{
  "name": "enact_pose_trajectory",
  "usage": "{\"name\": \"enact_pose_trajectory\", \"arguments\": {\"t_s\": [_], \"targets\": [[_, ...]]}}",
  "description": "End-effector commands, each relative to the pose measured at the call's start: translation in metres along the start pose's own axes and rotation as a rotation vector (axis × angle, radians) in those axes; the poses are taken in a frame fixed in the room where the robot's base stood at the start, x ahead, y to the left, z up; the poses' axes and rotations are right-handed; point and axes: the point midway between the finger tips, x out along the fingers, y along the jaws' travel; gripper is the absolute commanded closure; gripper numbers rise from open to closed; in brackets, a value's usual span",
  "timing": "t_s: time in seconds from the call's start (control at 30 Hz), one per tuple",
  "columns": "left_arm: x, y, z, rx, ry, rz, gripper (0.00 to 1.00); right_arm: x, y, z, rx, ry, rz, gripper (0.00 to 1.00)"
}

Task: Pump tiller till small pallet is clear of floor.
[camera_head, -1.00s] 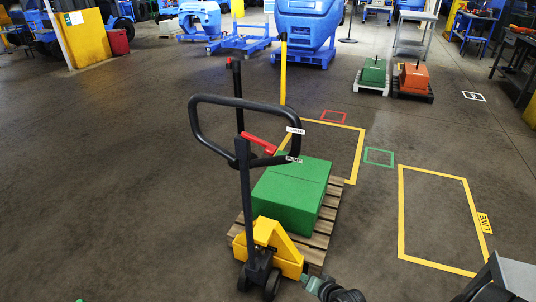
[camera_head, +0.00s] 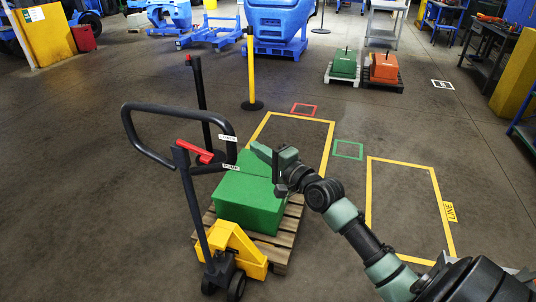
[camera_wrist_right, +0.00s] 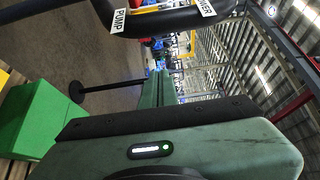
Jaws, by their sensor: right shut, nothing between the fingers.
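The pallet jack's tiller (camera_head: 190,185) stands upright with a black loop handle (camera_head: 128,128) and a red lever (camera_head: 195,151). A label on the loop reads PUMP (camera_head: 231,168). The yellow jack body (camera_head: 230,248) sits at the near end of the small wooden pallet (camera_head: 287,240). A green block (camera_head: 248,200) rests on the pallet. Any gap under the pallet is too small to tell. My right gripper (camera_head: 262,152) is shut and empty, to the right of the handle and apart from it. In the right wrist view the handle (camera_wrist_right: 165,18) passes above the fingers (camera_wrist_right: 160,85). My left gripper is out of view.
Yellow floor outlines (camera_head: 368,205) lie to the right, with small red (camera_head: 305,109) and green (camera_head: 348,150) ones. A yellow post (camera_head: 251,75) stands beyond the jack. Green (camera_head: 344,66) and orange (camera_head: 383,69) weights stand on pallets at the back. The floor on the left is clear.

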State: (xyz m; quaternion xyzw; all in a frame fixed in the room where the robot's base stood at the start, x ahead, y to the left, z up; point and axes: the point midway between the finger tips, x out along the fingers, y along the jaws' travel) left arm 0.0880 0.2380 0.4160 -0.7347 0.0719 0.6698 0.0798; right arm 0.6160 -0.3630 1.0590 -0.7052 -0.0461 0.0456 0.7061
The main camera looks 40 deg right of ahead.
Motion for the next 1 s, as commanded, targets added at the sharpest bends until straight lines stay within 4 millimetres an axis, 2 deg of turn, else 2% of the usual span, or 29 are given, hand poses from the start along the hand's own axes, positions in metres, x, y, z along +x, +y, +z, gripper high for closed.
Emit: {"name": "enact_pose_trajectory", "arguments": {"t_s": [0.03,0.17,0.23,0.43,1.0], "targets": [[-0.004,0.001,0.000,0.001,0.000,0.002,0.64,0.011,-0.003,0.000,0.000,0.000,-0.002,1.00],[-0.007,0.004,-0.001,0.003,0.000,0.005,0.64,0.034,-0.003,0.000,0.000,0.001,-0.001,1.00],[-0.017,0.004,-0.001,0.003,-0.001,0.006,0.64,0.026,-0.003,0.014,0.004,-0.002,0.002,1.00],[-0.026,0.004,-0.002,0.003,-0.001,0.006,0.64,0.019,-0.002,0.033,0.001,-0.001,0.000,1.00],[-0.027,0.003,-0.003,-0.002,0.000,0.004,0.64,0.017,0.001,0.040,-0.005,0.000,-0.003,1.00]]}}
